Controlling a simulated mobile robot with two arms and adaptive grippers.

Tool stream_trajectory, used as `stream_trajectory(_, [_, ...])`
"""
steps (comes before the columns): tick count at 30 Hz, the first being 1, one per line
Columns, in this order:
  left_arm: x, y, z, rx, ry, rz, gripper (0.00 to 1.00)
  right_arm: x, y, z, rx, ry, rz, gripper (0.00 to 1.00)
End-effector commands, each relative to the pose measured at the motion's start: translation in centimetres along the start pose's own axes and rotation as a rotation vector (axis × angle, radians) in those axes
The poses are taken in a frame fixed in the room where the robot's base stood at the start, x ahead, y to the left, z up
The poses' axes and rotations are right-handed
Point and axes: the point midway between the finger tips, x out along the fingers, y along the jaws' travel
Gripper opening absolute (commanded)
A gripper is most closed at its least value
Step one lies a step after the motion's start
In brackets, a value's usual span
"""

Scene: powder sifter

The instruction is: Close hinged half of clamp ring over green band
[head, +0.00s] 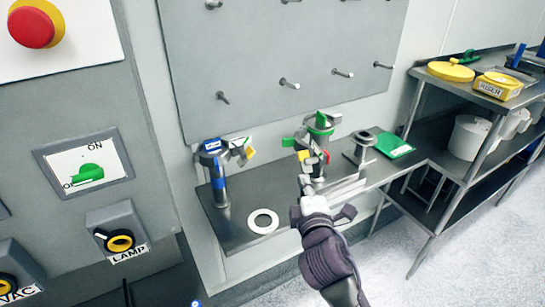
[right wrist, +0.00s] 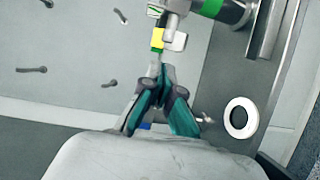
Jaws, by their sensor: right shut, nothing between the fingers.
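A metal cylinder with a green band (head: 319,124) stands on the bench in the head view. The green band also shows at the top of the right wrist view (right wrist: 212,7). Small clamp parts with green, yellow and red patches sit around and below the band; I cannot tell how far the hinged half is swung. In the right wrist view a yellow-marked clamp piece (right wrist: 157,39) lies just beyond my fingertips. My right gripper (head: 306,181) is shut and empty, just in front of the clamp parts; its fingertips meet in the right wrist view (right wrist: 160,73). My left gripper is not in view.
A blue-banded post (head: 218,183) and a white ring (head: 262,221) are on the bench's left part. A flanged metal piece (head: 363,147) and green tray (head: 394,145) are to the right. A pegboard (head: 285,50) with several pegs is behind.

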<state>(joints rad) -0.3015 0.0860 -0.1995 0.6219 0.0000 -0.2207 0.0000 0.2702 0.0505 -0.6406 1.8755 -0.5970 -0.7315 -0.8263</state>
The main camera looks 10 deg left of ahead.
Motion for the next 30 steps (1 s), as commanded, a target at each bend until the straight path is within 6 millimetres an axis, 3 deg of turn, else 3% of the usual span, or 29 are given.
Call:
stream_trajectory(1, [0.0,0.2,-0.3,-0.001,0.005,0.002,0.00,-0.3,1.5,-0.2,-0.019,0.002,0.029,0.00])
stream_trajectory(3, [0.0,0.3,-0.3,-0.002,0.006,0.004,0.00,-0.5,2.7,-0.5,-0.035,0.002,0.051,0.00])
stream_trajectory(8, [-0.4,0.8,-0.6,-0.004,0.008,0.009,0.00,0.6,3.2,-0.5,-0.042,0.001,0.058,0.00])
stream_trajectory(15, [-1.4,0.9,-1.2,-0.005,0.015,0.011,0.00,5.1,3.6,-0.6,-0.039,0.002,0.057,0.00])
stream_trajectory(23, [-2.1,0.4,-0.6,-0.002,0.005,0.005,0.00,9.7,3.7,-0.6,-0.038,0.003,0.056,0.00])
stream_trajectory(24, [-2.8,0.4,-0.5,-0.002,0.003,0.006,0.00,9.7,3.9,0.6,-0.041,-0.001,0.054,0.00])
stream_trajectory(30, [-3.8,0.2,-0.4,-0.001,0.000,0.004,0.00,10.2,3.8,2.7,-0.039,0.003,0.055,0.00])
